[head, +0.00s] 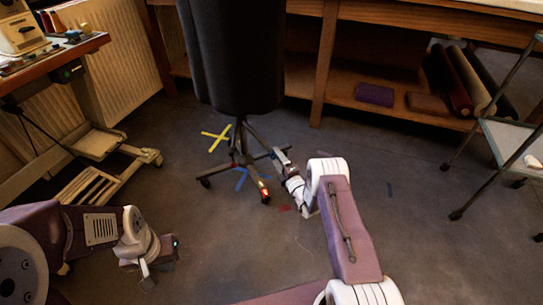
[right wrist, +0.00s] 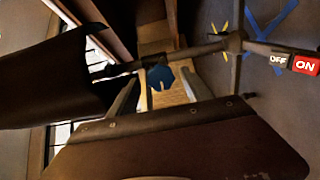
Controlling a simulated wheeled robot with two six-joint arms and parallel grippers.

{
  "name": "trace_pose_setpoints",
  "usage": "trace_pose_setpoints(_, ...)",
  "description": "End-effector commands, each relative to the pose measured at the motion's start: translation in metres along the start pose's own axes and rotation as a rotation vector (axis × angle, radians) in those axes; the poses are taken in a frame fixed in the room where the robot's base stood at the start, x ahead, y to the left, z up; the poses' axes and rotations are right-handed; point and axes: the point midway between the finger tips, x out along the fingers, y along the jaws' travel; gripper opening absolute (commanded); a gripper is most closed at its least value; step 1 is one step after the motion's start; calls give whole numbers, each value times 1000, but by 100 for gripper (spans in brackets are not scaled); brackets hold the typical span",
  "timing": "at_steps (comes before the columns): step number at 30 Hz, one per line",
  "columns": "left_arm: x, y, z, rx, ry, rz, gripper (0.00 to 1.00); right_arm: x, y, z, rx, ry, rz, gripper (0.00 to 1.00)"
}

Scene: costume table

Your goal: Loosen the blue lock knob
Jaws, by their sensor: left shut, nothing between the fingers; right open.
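The blue lock knob (right wrist: 160,78) shows in the right wrist view, on the dark pole (right wrist: 200,50) of the stand under a black dress form (head: 232,55). My right gripper (right wrist: 160,92) is open, with one finger on each side of the knob in the picture. I cannot tell whether the fingers reach around it or stop short, and no grip on it shows. In the head view my right gripper (head: 279,156) is beside the stand's pole, and I cannot make out the knob there. My left gripper (head: 160,259) is shut and empty, low at the left.
The stand's legs and casters rest on the floor near yellow tape (head: 216,138) and blue tape. A caster lever has OFF and ON labels (right wrist: 306,65). A sewing table (head: 55,62) is left, shelves with fabric rolls (head: 455,80) behind, and a trolley (head: 512,140) right.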

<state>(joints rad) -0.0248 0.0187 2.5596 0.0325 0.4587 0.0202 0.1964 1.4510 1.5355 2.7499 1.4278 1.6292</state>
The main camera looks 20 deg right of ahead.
Motion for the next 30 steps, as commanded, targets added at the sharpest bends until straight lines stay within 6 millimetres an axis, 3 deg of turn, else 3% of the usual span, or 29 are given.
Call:
trace_pose_setpoints(1,17,0,2,0,0,0,0,11,-8,-1,-1,2,5,58)
trace_pose_setpoints(3,27,-1,3,0,-1,0,0,26,-8,-1,-2,3,5,58)
trace_pose_setpoints(9,42,-1,5,0,-1,0,0,53,-4,0,0,1,3,58)
trace_pose_setpoints(18,42,-1,5,0,-1,0,0,58,-1,0,1,0,0,58)
trace_pose_setpoints(20,42,-1,5,0,-1,0,0,58,-1,0,1,0,0,44)
trace_pose_setpoints(24,42,-1,5,0,-1,0,0,58,-1,0,1,0,0,5)
trace_pose_setpoints(25,42,-1,5,0,-1,0,0,58,-1,0,1,0,-1,0)
trace_pose_setpoints(30,42,-1,5,0,-1,0,0,58,-1,0,-7,0,1,0)
